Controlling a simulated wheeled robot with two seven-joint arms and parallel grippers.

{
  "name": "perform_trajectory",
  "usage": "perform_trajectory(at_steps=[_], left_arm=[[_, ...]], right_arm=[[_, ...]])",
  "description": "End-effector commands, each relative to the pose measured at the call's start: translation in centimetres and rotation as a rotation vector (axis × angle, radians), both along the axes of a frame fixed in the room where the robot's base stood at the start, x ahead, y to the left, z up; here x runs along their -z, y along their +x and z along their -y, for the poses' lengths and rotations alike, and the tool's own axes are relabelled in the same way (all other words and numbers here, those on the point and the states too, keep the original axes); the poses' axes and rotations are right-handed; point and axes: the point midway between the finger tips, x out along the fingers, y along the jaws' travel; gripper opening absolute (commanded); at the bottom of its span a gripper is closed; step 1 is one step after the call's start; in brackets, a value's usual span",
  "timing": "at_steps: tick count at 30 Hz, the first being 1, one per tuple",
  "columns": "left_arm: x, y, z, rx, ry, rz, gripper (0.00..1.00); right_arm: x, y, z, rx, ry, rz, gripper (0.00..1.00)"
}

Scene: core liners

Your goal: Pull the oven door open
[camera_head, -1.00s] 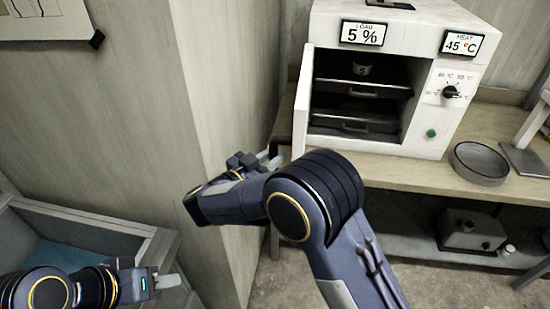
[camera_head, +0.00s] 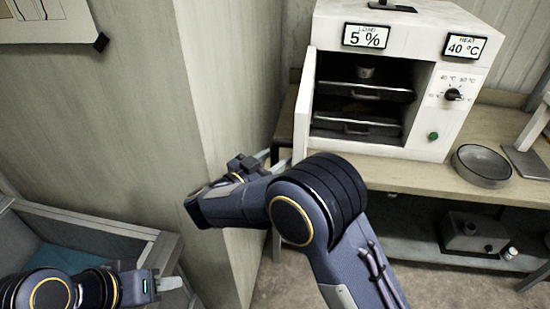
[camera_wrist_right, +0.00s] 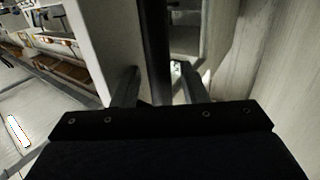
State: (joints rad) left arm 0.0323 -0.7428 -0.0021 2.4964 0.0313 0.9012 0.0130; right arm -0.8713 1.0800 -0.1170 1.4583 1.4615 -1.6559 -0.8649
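The white oven (camera_head: 400,30) stands on the bench with its door (camera_head: 304,105) swung wide open, seen nearly edge-on at the left of the opening. Its inside shows two dark trays, and a small cup (camera_head: 366,72) stands at the upper one. My right gripper (camera_head: 268,158) is at the door's lower outer side. In the right wrist view its fingers (camera_wrist_right: 158,82) stand apart on either side of a dark upright bar (camera_wrist_right: 155,40) beside the white door panel (camera_wrist_right: 105,45); a gap shows at the right finger. My left gripper (camera_head: 170,284) is low at the left, its finger gap unclear.
A wall corner (camera_head: 215,130) stands close left of my right arm. A round metal dish (camera_head: 482,165) lies on the bench (camera_head: 420,178) right of the oven. A grey bin (camera_head: 100,228) is at lower left. A small box (camera_head: 472,234) sits on the lower shelf.

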Motion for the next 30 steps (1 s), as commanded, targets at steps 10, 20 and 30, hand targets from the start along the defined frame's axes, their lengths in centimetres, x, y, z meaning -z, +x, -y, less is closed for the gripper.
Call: perform_trajectory(at_steps=[10, 20, 30], left_arm=[[1.7, 0.0, 0.0, 0.000, 0.000, 0.000, 0.36], [2.0, 0.0, 0.0, 0.000, 0.000, 0.000, 0.36], [2.0, 0.0, 0.0, 0.000, 0.000, 0.000, 0.36]], right_arm=[[0.2, -4.0, -3.8, -0.004, 0.001, 0.001, 0.39], [0.0, -5.5, -5.1, 0.000, 0.000, 0.001, 0.39], [0.0, -5.5, -5.1, 0.000, 0.000, 0.001, 0.39]])
